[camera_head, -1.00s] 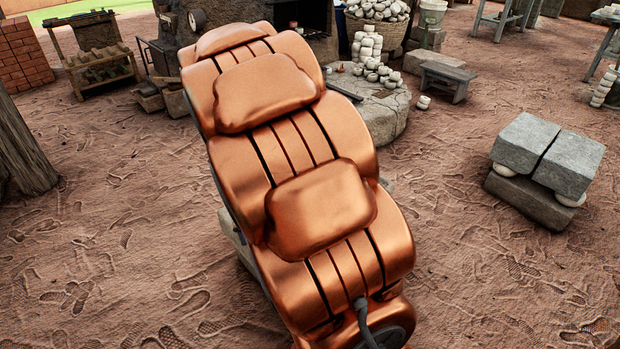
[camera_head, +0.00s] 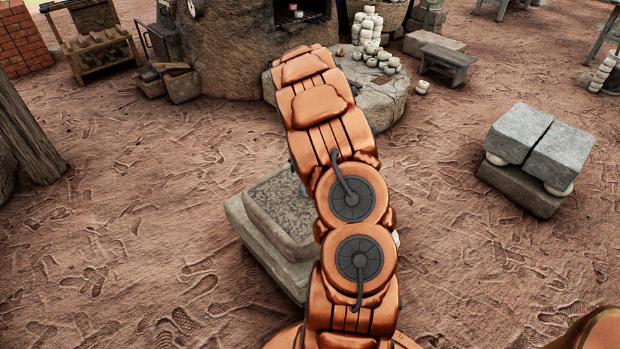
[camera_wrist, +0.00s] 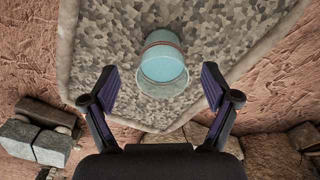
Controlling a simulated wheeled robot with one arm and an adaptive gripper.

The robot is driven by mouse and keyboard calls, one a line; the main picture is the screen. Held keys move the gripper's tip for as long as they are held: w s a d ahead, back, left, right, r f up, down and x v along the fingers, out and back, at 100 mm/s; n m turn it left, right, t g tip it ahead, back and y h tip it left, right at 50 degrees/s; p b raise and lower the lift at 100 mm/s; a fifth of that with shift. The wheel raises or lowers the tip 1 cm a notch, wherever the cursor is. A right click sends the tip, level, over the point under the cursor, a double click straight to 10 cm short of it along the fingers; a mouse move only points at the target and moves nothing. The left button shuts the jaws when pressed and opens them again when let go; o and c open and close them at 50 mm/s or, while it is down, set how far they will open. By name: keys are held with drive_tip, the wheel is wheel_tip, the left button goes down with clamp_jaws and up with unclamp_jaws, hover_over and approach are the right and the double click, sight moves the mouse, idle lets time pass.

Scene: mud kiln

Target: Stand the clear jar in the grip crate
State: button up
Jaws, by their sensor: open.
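A clear, bluish jar (camera_wrist: 162,62) with a red band is on the speckled stone top of a block (camera_wrist: 225,40) in the wrist view. My gripper (camera_wrist: 160,86) is open, with one dark finger to the left and one to the right of the jar's near end. A gap shows between each finger and the jar. In the head view the same kind of speckled block (camera_head: 285,205) stands left of my copper arm. My arm hides the block's right part, and the jar and gripper cannot be made out there. I cannot identify a grip crate in either view.
Grey stone blocks (camera_head: 540,150) stand on the ground at right. A round stone slab (camera_head: 385,105) with pale pots (camera_head: 375,60) lies beyond my arm, near a kiln (camera_head: 240,45). A tree trunk (camera_head: 25,130) is at left. The ground between is open.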

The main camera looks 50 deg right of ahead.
drive_tip(key=shift+w+d+f, duration=0.15)
drive_tip(key=shift+d+f, duration=0.1)
drive_tip(key=shift+f, duration=1.15)
drive_tip(key=shift+w+d+f, duration=0.15)
drive_tip(key=shift+d+f, duration=0.1)
drive_tip(key=shift+f, duration=1.15)
drive_tip(key=shift+w+d+f, duration=0.15)
drive_tip(key=shift+d+f, duration=0.1)
drive_tip(key=shift+f, duration=1.15)
drive_tip(key=shift+r, duration=0.1)
drive_tip(key=c, duration=1.2)
